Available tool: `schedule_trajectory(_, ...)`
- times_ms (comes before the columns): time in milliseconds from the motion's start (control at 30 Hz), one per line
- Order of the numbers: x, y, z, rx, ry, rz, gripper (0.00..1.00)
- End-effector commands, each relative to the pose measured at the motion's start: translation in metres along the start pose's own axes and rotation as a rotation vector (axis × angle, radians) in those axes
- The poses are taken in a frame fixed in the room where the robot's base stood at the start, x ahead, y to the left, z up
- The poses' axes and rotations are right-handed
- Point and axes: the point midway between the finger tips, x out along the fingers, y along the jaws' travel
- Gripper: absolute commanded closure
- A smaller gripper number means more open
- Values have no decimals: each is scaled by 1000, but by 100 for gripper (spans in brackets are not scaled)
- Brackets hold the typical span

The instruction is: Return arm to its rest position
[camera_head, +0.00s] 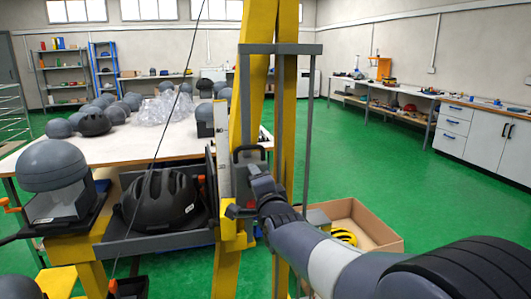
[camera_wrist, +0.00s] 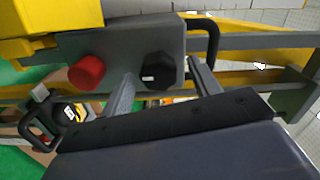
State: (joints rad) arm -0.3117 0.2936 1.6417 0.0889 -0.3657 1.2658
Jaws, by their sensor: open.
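In the wrist view the fingers point at a grey panel (camera_wrist: 125,48) with a red button (camera_wrist: 86,72) and a black knob (camera_wrist: 160,72). The knob shows between the fingertips; I cannot tell whether they touch it. In the head view my arm (camera_head: 318,258) reaches from the lower right to the yellow tower (camera_head: 258,25). Its end is beside the tower post, where the fingers are hard to make out.
A black helmet (camera_head: 160,202) sits in a grey tray left of the tower. A grey headform (camera_head: 52,165) stands at far left. Green floor (camera_head: 410,190) is clear toward the right-hand bench (camera_head: 455,120).

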Motion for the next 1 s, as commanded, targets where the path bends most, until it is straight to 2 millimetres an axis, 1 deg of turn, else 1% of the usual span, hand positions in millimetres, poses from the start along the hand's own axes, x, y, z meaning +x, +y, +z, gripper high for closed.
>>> schedule_trajectory(33,0,-5,-1,-32,-1,2,41)
schedule_trajectory(1000,0,-7,0,-678,-2,2,41)
